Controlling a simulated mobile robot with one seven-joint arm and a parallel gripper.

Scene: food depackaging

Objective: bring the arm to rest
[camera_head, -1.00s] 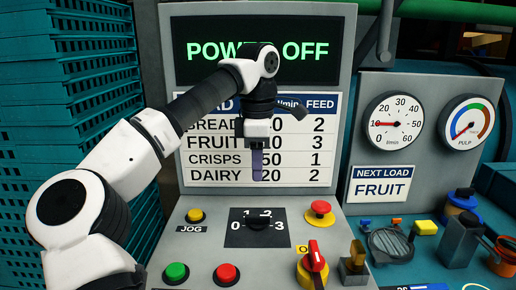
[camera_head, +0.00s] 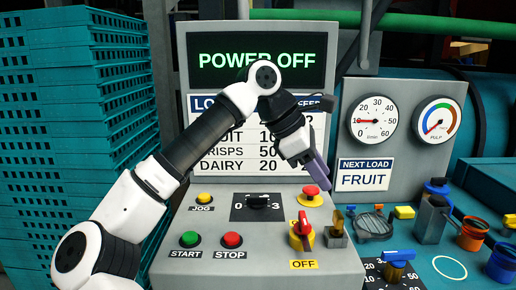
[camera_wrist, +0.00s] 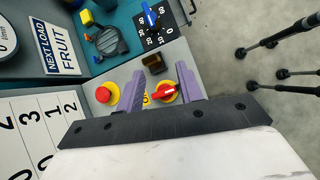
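My gripper (camera_head: 318,176) is at the end of my bent arm, in front of the control panel (camera_head: 262,262). It points down and to the right, beside the red mushroom button (camera_head: 312,191) in the head view. In the wrist view my gripper (camera_wrist: 160,72) shows two purple fingers spread apart with nothing held between them. Behind them lie the red and yellow rotary switch (camera_wrist: 164,93) and the red mushroom button (camera_wrist: 103,95). I cannot tell whether a finger touches anything. The display (camera_head: 262,58) reads POWER OFF.
The panel also carries a green START button (camera_head: 190,239), a red STOP button (camera_head: 232,239) and a yellow JOG button (camera_head: 204,198). A blue-handled valve (camera_head: 398,256) and two gauges (camera_head: 371,118) are at right. Stacked teal crates (camera_head: 75,140) stand at left.

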